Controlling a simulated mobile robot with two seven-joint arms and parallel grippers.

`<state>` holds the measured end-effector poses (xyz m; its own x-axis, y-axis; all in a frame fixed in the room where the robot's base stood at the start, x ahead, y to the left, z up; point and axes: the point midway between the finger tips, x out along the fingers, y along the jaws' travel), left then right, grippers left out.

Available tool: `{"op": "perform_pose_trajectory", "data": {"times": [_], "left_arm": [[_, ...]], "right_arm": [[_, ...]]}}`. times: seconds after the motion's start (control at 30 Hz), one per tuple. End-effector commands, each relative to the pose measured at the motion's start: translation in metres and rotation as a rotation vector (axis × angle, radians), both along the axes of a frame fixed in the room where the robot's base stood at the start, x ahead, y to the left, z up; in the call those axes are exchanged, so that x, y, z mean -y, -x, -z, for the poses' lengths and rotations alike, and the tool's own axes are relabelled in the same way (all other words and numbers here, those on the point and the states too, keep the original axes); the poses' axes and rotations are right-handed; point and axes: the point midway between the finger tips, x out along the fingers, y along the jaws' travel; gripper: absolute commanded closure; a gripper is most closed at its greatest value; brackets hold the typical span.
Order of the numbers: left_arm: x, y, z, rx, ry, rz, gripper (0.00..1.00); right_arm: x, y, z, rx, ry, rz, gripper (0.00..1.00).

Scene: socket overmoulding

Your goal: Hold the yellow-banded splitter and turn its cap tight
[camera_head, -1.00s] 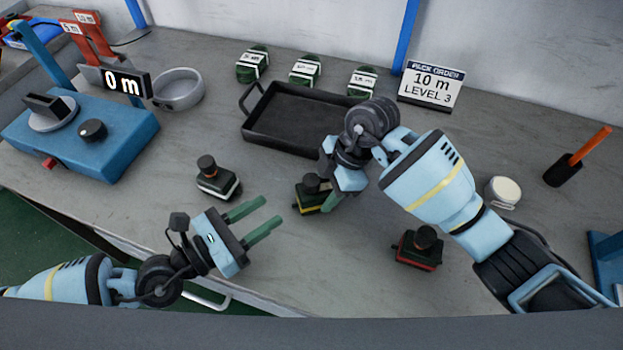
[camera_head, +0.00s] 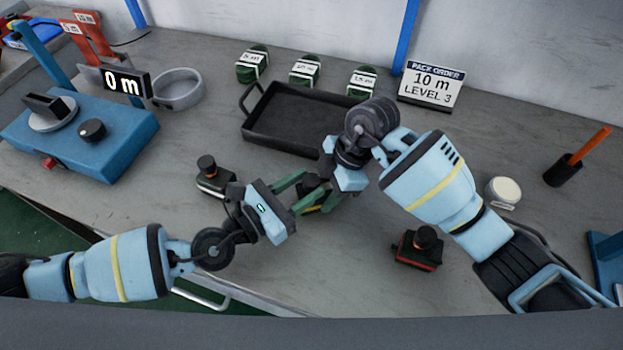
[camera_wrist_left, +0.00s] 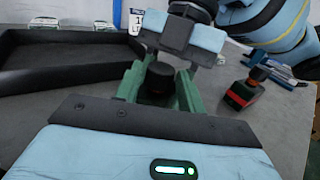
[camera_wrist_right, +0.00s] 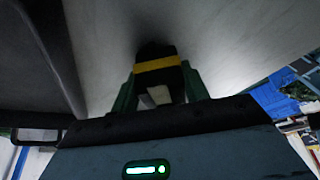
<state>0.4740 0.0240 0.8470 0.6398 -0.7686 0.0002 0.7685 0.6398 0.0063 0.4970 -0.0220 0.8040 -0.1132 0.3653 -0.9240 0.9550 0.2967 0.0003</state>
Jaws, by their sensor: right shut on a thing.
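The yellow-banded splitter (camera_head: 312,209) stands on the table in front of the black tray, largely hidden by both grippers. My right gripper (camera_head: 328,200) is shut on its body; the right wrist view shows the yellow band (camera_wrist_right: 158,65) between the green fingers. My left gripper (camera_head: 305,193) is beside it, its fingers reaching in from the left. In the left wrist view the dark cap (camera_wrist_left: 158,80) sits between the open left fingers (camera_wrist_left: 160,90), with a gap visible beside it.
A white-banded splitter (camera_head: 214,180) stands close behind the left gripper, and a red-banded splitter (camera_head: 418,250) stands at front right. The black tray (camera_head: 262,143) lies behind. A blue machine (camera_head: 110,140) stands at left, and a PACK ORDER sign (camera_head: 431,86) at back right.

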Motion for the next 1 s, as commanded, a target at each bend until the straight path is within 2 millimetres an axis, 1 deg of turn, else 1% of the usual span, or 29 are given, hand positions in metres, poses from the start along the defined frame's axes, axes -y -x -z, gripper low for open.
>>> {"op": "perform_pose_trajectory", "data": {"times": [0.03,0.2,0.53,0.57,0.7,0.8,1.0], "left_arm": [[0.006,-0.004,0.0,0.001,0.001,0.001,0.61],[0.015,-0.012,0.0,0.0,0.0,0.0,0.61],[0.017,-0.014,0.0,-0.001,0.0,-0.001,0.61],[0.017,-0.014,0.0,-0.001,0.0,-0.001,0.63],[0.017,-0.014,0.0,-0.001,0.0,-0.001,0.82],[0.017,-0.014,0.0,-0.001,0.0,-0.001,0.92],[0.017,-0.014,-0.001,0.004,0.005,0.015,0.92]], "right_arm": [[0.0,0.0,0.0,0.0,0.0,0.0,0.79],[0.0,0.0,0.0,0.001,0.0,0.0,0.79],[0.0,0.0,0.0,0.0,0.0,0.0,0.79],[0.0,0.0,0.0,0.0,0.0,0.0,0.79],[0.0,0.0,0.0,0.0,0.0,0.0,0.79],[0.0,0.0,0.0,0.0,0.0,0.0,0.79],[0.0,0.0,0.0,0.0,0.0,0.0,0.79]]}}
